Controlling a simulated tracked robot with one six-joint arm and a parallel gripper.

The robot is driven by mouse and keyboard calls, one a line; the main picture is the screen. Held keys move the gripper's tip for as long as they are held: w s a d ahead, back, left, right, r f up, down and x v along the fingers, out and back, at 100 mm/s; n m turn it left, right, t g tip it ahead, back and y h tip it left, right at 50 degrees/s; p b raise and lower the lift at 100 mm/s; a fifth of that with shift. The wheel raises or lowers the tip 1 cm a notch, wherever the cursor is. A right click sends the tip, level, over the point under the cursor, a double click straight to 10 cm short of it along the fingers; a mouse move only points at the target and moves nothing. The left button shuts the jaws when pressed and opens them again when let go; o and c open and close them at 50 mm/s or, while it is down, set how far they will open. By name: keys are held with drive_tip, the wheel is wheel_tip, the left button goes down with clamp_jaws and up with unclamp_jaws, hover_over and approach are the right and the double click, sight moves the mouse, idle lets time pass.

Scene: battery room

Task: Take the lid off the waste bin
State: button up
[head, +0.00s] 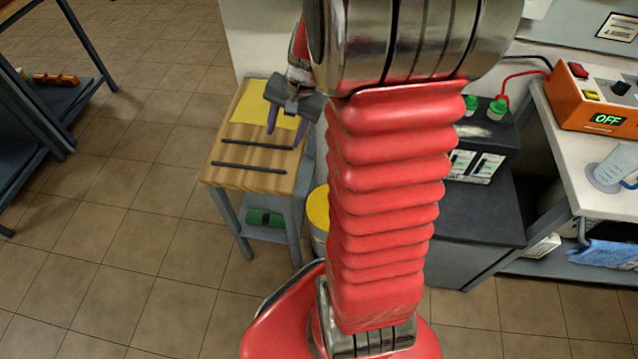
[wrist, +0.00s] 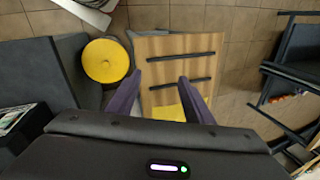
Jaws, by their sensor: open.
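The waste bin's round yellow lid (wrist: 105,61) shows whole in the wrist view, to the left of my gripper and beside the small wooden-topped table. In the head view the yellow lid (head: 318,208) is partly hidden behind my red arm, with a strip of the grey bin (head: 319,242) below it. The lid sits on the bin. My gripper (head: 286,130) is open and empty above the wooden table top, apart from the lid. Its two purple fingers (wrist: 160,97) stand well apart in the wrist view.
The wooden table (head: 243,182) carries two dark bars and a yellow sheet (head: 262,103). A black battery (head: 484,140) stands on a dark cabinet right of my arm. An orange-and-white device (head: 600,100) reads OFF on the bench. Tiled floor at left is open.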

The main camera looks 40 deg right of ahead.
drive_tip(key=s+d+f+m, duration=0.3)
drive_tip(key=d+f, duration=0.3)
drive_tip(key=f, duration=0.4)
drive_tip(key=s+d+f+m+y, duration=0.1)
drive_tip(key=s+d+f+m, duration=0.2)
drive_tip(key=f, duration=0.7)
drive_tip(key=s+d+f+m, duration=0.3)
drive_tip(key=d+f+m, duration=0.3)
drive_tip(key=d+f, duration=0.3)
drive_tip(key=shift+d+f+m+y, duration=0.4)
drive_tip(key=shift+d, duration=0.25)
drive_tip(key=x, duration=0.8)
drive_tip(key=shift+f, duration=0.25)
drive_tip(key=shift+w+a, duration=0.1)
drive_tip(key=shift+x, duration=2.6)
